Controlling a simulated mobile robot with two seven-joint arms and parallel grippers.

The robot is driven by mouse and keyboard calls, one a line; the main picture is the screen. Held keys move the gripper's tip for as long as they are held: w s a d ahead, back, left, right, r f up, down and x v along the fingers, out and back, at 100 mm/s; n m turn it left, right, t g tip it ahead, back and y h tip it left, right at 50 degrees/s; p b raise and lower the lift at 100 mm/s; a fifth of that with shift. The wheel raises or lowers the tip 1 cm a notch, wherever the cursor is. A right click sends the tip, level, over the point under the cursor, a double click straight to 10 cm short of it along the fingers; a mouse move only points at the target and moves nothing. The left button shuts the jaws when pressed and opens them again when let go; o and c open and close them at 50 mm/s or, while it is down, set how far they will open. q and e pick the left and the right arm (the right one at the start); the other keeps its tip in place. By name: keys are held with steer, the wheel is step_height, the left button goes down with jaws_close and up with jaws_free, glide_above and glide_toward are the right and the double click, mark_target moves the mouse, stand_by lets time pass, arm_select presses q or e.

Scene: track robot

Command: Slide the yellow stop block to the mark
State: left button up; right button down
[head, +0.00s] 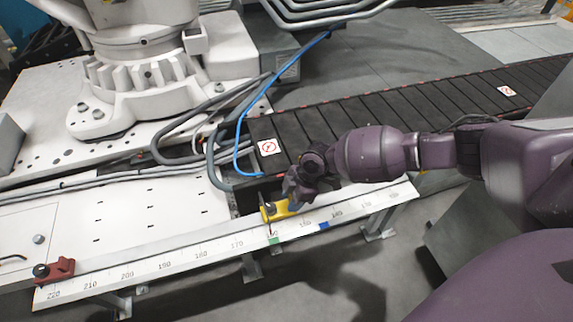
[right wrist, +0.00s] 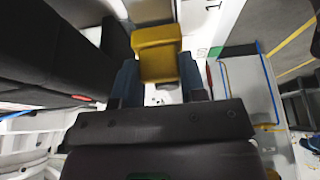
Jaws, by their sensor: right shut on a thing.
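The yellow stop block (head: 269,212) sits on the white ruled rail (head: 205,255), just above the green mark (head: 275,240) on its scale. A blue mark (head: 323,226) lies further right along the scale. My right gripper (head: 291,200) is at the block's right side in the head view. In the right wrist view the yellow block (right wrist: 157,55) lies between the two blue-grey fingers (right wrist: 158,80), which are shut on it. A thin red pointer (right wrist: 209,78) shows beside it, near the green mark (right wrist: 213,51). My left gripper is out of view.
A red clamp block (head: 55,270) with a black knob stands at the rail's far left end. A blue hose (head: 240,140) and grey cables hang close behind the yellow block.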

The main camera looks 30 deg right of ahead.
steer(key=shift+d, duration=0.1)
steer(key=c, duration=0.7)
jaws_free()
steer(key=shift+d+r, duration=0.1)
steer(key=shift+r, duration=0.45)
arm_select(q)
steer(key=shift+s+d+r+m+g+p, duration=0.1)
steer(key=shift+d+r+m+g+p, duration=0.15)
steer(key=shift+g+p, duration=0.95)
arm_select(e)
steer(key=shift+p+v, duration=0.5)
steer(key=shift+v, duration=4.35)
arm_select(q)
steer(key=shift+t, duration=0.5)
arm_select(e)
steer(key=shift+s+d, duration=0.1)
